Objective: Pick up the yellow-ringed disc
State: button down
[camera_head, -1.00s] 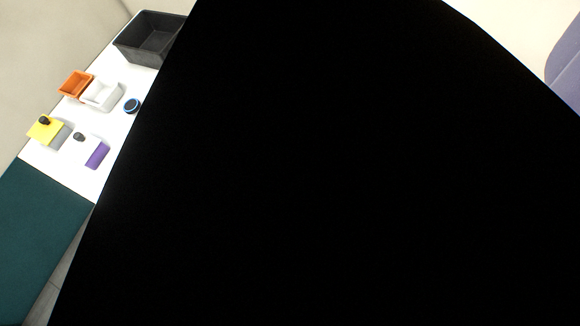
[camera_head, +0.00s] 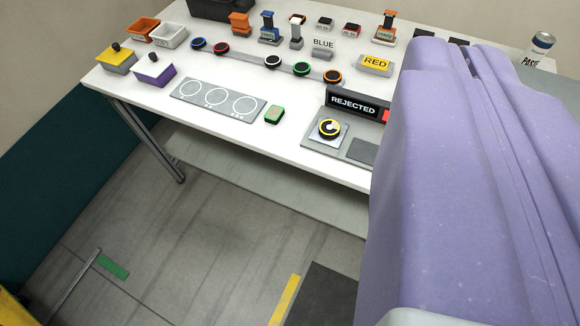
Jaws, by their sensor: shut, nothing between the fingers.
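The yellow-ringed disc (camera_head: 330,128) is black with a yellow ring and a pale mark on its top. It lies on a light square plate (camera_head: 316,141) near the table's front edge, just in front of the black REJECTED sign (camera_head: 353,105). Nothing covers it. My gripper's fingers do not show in this view. A large purple shape fills the right side and hides the table's right part; it seems to be part of my own arm.
The white table (camera_head: 150,104) holds several other ringed discs, such as an orange one (camera_head: 332,77). A grey panel with three circles (camera_head: 217,99) and a green-edged block (camera_head: 274,115) lie left of the disc. A can (camera_head: 540,48) stands far right. Grey floor is open in front.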

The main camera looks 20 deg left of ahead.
aim_at(329, 129)
jog(key=k+u, duration=0.15)
jog(key=k, duration=0.2)
jog(key=j+z, duration=0.25)
jog(key=j, duration=0.4)
jog(key=j+z, duration=0.25)
jog(key=j, duration=0.45)
jog(key=j+z, duration=0.25)
jog(key=j, duration=0.35)
jog(key=k+j+z, duration=0.2)
jog(key=j, duration=0.4)
jog(key=k+j, duration=0.1)
jog(key=k, duration=0.8)
jog(key=i+l, duration=0.2)
jog(key=i, duration=0.8)
jog(key=i+l, duration=0.15)
jog(key=i, duration=0.85)
jog(key=i+l+z, duration=0.1)
jog(key=i, duration=0.9)
jog(key=l, duration=0.05)
